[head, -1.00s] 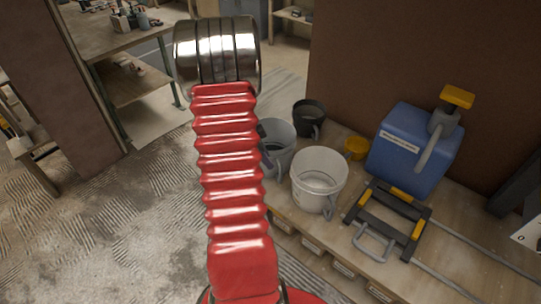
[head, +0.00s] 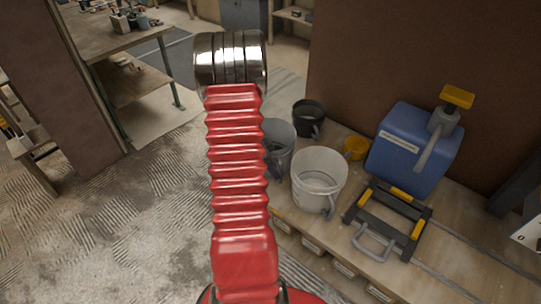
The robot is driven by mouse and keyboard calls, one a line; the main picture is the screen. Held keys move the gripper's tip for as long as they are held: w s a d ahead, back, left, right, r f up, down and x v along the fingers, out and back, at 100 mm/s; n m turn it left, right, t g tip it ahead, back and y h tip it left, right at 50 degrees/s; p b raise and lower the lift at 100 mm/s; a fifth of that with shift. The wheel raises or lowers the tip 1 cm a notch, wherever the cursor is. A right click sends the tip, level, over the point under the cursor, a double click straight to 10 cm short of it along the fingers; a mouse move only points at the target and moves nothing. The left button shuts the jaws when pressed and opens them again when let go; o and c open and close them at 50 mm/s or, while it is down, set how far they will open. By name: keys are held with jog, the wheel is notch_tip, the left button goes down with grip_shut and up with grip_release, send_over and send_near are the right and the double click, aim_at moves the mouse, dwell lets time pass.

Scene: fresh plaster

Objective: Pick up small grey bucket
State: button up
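The grey bucket (head: 284,138) stands upright on the wooden bench, just right of my red arm in the head view. The arm hides its left side. Its open top faces up. A larger white bucket (head: 318,192) stands in front of it to the right, and a black bucket (head: 308,120) stands behind it. My gripper's fingers do not show; only the red ribbed arm and its metal end section are visible, so I cannot tell how close the gripper is to the bucket.
A small yellow pot (head: 355,148), a blue container (head: 412,150) with a yellow-topped pump, and a black-and-yellow frame (head: 395,210) crowd the bench (head: 340,240) to the right. A brown wall (head: 400,50) rises behind. Open floor (head: 130,220) lies left.

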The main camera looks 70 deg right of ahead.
jog(key=shift+x, duration=2.05)
jog(key=shift+d, duration=0.1)
jog(key=shift+c, duration=0.7)
jog(key=c, duration=0.7)
grip_shut()
jog(key=shift+d+r, duration=0.1)
